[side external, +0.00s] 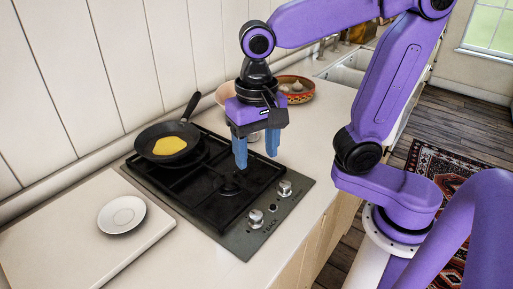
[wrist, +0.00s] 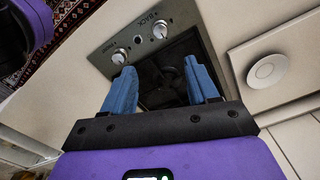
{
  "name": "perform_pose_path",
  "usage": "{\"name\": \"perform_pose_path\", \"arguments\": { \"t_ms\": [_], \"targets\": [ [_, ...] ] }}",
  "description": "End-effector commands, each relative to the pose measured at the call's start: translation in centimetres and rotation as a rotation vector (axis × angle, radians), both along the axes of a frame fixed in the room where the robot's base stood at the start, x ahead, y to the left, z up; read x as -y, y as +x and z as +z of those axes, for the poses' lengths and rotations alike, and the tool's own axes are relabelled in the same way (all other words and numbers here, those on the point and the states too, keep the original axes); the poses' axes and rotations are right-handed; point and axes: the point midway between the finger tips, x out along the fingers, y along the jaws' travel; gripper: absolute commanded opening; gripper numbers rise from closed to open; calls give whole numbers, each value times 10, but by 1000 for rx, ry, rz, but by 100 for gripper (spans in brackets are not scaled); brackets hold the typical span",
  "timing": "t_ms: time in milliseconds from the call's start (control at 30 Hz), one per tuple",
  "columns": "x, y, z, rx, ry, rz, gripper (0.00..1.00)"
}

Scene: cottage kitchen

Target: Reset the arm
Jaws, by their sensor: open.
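My gripper (side external: 256,148) hangs from my purple arm above the right part of the black gas stove (side external: 222,212). Its two blue fingers are apart and point down, with nothing between them. In the wrist view my gripper (wrist: 163,88) shows both blue fingers spread over the stove's dark top (wrist: 162,68).
A black frying pan (side external: 143,145) with something yellow (side external: 169,145) in it sits on the stove's back left. A white saucer (side external: 121,214) lies on a pale board (side external: 60,240) at left.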

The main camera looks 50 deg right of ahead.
Motion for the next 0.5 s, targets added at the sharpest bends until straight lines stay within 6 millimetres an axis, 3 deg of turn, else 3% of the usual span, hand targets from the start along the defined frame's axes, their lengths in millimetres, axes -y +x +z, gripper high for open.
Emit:
{"name": "perform_pose_path", "arguments": {
  "t_ms": [233, 500],
  "targets": [
    [9, -5, -6, 0, 1, 123, 59],
    [36, -26, -24, 6, 5, 510, 59]
  ]
}}
